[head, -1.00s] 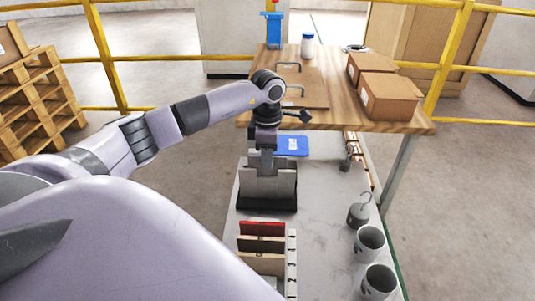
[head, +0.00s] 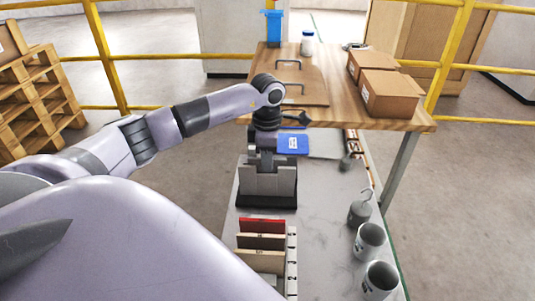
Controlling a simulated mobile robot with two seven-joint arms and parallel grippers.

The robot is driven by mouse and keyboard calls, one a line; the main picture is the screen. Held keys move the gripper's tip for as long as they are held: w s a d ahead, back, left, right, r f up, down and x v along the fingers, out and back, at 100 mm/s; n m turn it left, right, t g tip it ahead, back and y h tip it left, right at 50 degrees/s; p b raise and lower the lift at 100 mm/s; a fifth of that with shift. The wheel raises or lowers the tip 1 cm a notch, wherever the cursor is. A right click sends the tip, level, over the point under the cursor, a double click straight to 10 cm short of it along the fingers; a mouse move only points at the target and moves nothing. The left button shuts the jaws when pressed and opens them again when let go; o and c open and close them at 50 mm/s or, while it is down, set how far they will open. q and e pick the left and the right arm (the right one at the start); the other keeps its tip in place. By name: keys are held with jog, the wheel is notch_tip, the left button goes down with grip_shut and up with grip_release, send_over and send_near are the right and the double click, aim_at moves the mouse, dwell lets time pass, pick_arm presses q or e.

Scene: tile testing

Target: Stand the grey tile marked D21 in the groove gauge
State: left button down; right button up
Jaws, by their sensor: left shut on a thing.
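My left gripper (head: 265,160) points down over the groove gauge (head: 268,202), a dark block on the bench. It is shut on a grey tile (head: 268,182), which is upright at the gauge. The fingers and wrist cover part of the tile, and I cannot read its D21 marking. I cannot tell how deep its lower edge sits in the groove. My right gripper is not in view.
A rack with red and tan tiles (head: 262,241) stands nearer than the gauge. A blue item (head: 292,144) lies behind the gripper. A wooden table (head: 335,105) with boxes stands beyond.

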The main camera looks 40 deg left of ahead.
pick_arm(q)
jog(key=c, duration=1.1)
grip_release()
jog(key=shift+o, duration=0.2)
jog(key=shift+r, duration=0.1)
notch_tip(320, 180, up, 7)
jog(key=shift+r+p, duration=0.1)
jog(key=shift+p, duration=0.35)
jog(key=shift+s+d, duration=0.1)
